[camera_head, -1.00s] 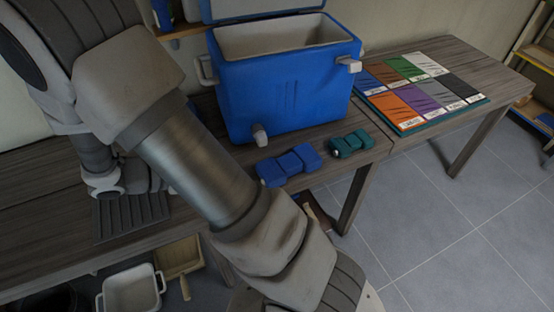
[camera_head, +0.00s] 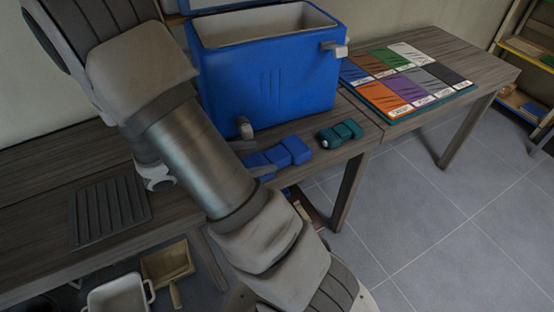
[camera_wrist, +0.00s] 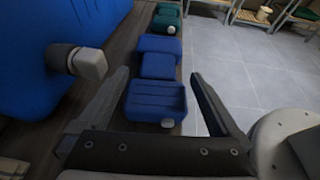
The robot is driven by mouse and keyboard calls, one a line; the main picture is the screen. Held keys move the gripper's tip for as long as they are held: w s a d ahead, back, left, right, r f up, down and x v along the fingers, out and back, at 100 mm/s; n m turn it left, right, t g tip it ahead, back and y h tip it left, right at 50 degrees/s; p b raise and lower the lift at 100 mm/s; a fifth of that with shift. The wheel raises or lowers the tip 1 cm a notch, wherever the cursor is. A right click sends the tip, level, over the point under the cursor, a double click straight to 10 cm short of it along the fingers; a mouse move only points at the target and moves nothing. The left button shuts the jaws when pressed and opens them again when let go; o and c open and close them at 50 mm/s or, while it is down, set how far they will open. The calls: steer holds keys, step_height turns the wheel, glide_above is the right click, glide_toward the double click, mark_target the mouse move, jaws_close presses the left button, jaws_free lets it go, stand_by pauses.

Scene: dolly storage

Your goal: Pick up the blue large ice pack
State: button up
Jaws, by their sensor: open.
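The blue large ice pack (camera_head: 294,149) lies on the wooden table in front of the blue cooler (camera_head: 270,75). Its left end is hidden behind my arm in the head view. In the wrist view, the ice pack (camera_wrist: 158,66) runs away from me in joined blocks. My gripper (camera_wrist: 160,76) is open, with one finger on each side of the ice pack's near part. Nothing is held, and I cannot tell whether the fingers touch the pack.
A smaller teal ice pack (camera_head: 340,134) lies just beyond. The cooler's light grey spout (camera_wrist: 90,63) juts out close to my left finger. A board of coloured panels (camera_head: 408,88) lies on the right table. Below are a white bin (camera_head: 118,297) and a dustpan (camera_head: 167,262).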

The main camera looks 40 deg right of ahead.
mark_target(277, 153)
steer(key=b+x, duration=0.1)
steer(key=x, duration=0.3)
steer(key=shift+w+d+f, duration=0.1)
jaws_close()
stand_by(0.3)
